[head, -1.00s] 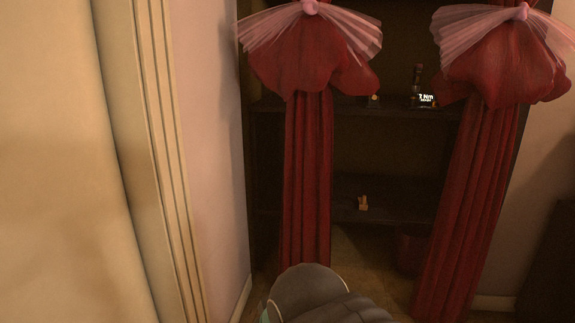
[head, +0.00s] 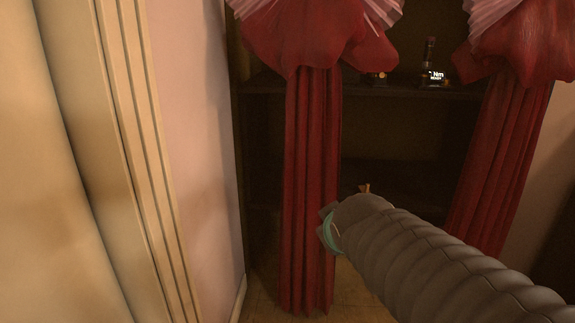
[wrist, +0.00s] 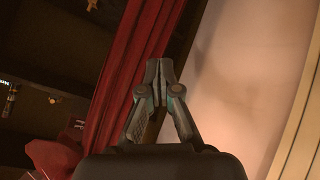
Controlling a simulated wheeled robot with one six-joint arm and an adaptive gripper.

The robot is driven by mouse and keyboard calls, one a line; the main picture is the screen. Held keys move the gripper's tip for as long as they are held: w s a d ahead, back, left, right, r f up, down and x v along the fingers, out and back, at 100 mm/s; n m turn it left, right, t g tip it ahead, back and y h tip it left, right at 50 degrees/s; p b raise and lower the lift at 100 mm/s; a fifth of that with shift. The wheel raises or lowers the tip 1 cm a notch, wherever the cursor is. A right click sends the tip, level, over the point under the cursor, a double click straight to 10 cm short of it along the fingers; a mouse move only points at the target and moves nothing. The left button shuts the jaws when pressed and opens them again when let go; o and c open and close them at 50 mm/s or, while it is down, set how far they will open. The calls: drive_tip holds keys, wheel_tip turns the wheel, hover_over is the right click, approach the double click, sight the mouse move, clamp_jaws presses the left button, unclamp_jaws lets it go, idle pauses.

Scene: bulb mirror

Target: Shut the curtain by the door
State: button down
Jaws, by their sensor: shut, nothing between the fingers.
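A red curtain (head: 312,180), gathered high up with a pink tie (head: 384,10), hangs at the left side of a dark shelf alcove. A second red curtain (head: 503,160) hangs at the right side. The left one also shows in the wrist view (wrist: 122,75) as long red folds. My gripper (wrist: 159,64) is shut with nothing in it, its tips just in front of the right edge of those folds. I cannot tell whether it touches the cloth. In the head view my arm hides the gripper's tips and part of the right curtain.
A cream door frame (head: 150,150) and pale wall (head: 195,130) stand close on the left. Dark shelves (head: 410,92) between the curtains hold a bottle (head: 430,60), a lit sign (head: 437,77) and small objects. Some floor (head: 265,308) shows below.

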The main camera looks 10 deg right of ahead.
drive_tip(key=w+n+t+y+b, duration=0.2)
drive_tip(key=w+n, duration=0.7)
drive_tip(key=w, duration=0.9)
drive_tip(key=w+a+n+t+y+b, duration=0.1)
drive_tip(key=w+n+t+y+b, duration=0.2)
drive_tip(key=w, duration=1.5)
drive_tip(key=shift+a+r+n+t+y+b, duration=0.25)
drive_tip(key=shift+n+t+y, duration=0.85)
drive_tip(key=shift+n+y, duration=1.25)
drive_tip(key=shift+s+a+n+h, duration=0.1)
drive_tip(key=shift+n+h, duration=0.45)
